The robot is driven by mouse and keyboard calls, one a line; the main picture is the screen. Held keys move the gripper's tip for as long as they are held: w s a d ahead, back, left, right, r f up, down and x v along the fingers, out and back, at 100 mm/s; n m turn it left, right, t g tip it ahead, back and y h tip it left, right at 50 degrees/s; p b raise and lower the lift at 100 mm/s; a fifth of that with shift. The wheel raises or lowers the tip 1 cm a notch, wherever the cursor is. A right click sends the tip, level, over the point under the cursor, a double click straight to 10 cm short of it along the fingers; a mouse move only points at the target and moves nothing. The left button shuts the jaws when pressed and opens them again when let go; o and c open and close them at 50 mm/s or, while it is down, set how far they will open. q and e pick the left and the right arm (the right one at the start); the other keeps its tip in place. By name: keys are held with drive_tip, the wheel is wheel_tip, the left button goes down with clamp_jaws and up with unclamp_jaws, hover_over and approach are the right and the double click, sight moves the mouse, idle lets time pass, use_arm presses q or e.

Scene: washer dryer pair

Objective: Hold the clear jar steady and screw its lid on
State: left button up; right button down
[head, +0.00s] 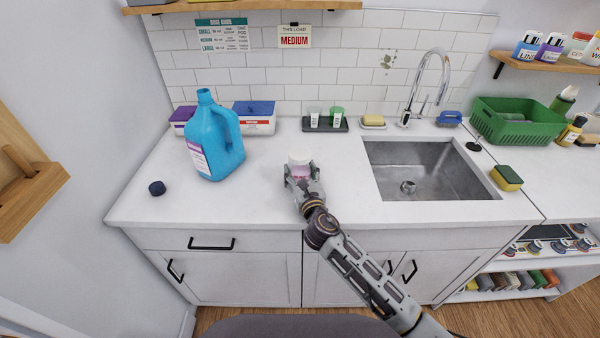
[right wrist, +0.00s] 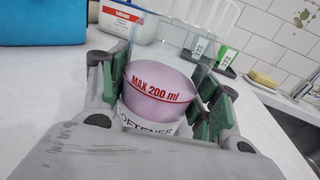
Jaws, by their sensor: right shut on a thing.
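A clear container (head: 299,160), which I take for the jar, stands at or just above the counter left of the sink. In the right wrist view the clear container (right wrist: 155,92) holds lilac liquid, with red "MAX 200 ml" lettering and a partly hidden label ending "OFTENER". Its top looks open. My right gripper (head: 301,172) is shut on it, with green pads (right wrist: 212,105) on both sides. A dark blue cap (head: 157,188) lies on the counter at the left; I cannot tell whether it is the lid. My left gripper is in neither view.
Behind are white tubs (head: 257,124) and a dark tray (head: 324,127) with small cups. The sink (head: 430,165), a sponge (head: 507,177) and a green basket (head: 513,123) are to the right.

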drive_tip(key=c, duration=0.7)
unclamp_jaws()
drive_tip(key=o, duration=0.3)
drive_tip(key=shift+o, duration=0.2)
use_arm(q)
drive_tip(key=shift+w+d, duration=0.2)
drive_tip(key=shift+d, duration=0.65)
use_arm(e)
drive_tip(key=shift+s+r, duration=0.1)
